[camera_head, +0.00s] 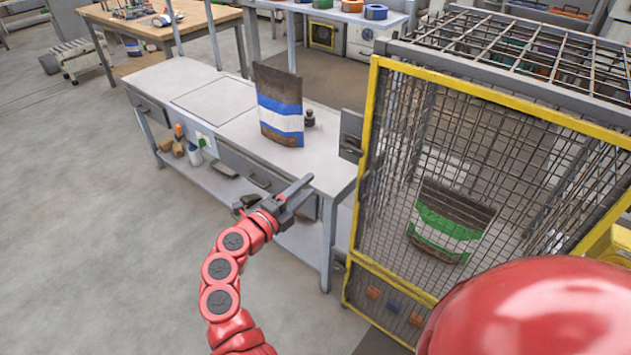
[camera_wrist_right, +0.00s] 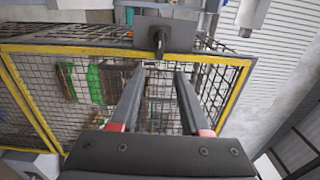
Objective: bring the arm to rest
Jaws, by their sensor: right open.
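I cannot tell from the head view whether the fingers touch the bench.
A brown, blue and white bag (camera_head: 281,120) stands on the bench beside a small dark weight-like object (camera_head: 310,118). The mesh cage (camera_head: 375,125) stands to the right, with a green and white bag (camera_head: 445,232) behind its mesh. The floor (camera_head: 90,240) at left is clear.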

